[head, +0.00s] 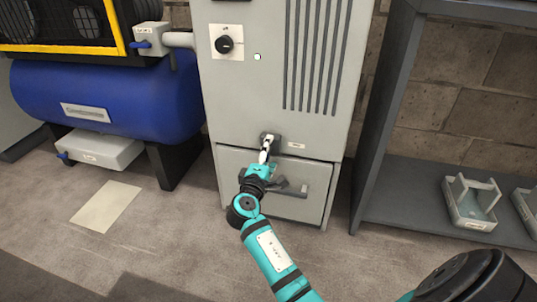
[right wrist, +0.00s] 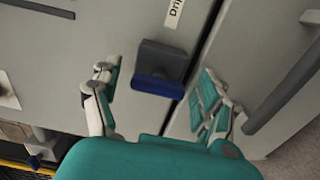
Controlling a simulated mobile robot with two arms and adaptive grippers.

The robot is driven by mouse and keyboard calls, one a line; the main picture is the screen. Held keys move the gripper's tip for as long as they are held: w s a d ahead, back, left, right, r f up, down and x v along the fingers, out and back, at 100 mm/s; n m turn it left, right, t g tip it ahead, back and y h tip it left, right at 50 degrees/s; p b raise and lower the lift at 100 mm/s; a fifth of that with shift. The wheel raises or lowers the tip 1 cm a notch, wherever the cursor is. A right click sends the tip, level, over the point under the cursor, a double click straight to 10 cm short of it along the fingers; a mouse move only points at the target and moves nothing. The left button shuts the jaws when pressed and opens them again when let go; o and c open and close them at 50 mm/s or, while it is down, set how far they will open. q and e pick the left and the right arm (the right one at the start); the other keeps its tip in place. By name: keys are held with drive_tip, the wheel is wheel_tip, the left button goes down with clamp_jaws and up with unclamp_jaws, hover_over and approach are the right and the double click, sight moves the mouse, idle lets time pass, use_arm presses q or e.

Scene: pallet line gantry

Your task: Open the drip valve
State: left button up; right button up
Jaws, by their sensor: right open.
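The drip valve (right wrist: 162,66) is a dark grey block with a blue lever (right wrist: 158,87) on the grey cabinet's front. A label starting "Drip" (right wrist: 174,12) is beside it in the right wrist view. In the head view the valve (head: 269,139) is partly hidden by my right gripper (head: 265,154). That gripper is open, with one finger on each side of the lever in the right wrist view (right wrist: 158,80). Gaps show between the fingers and the lever. My left gripper is not in view.
Below the valve is a cabinet drawer or door with a grey handle (head: 290,188). A black knob (head: 224,44) is higher up. A blue tank (head: 110,95) stands left, with other blue-handled fittings (head: 142,44). A grey shelf (head: 410,195) holding trays (head: 472,203) stands right.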

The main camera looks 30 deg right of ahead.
drive_tip(key=v, duration=1.1)
drive_tip(key=shift+s+a, duration=0.25)
drive_tip(key=shift+s, duration=0.05)
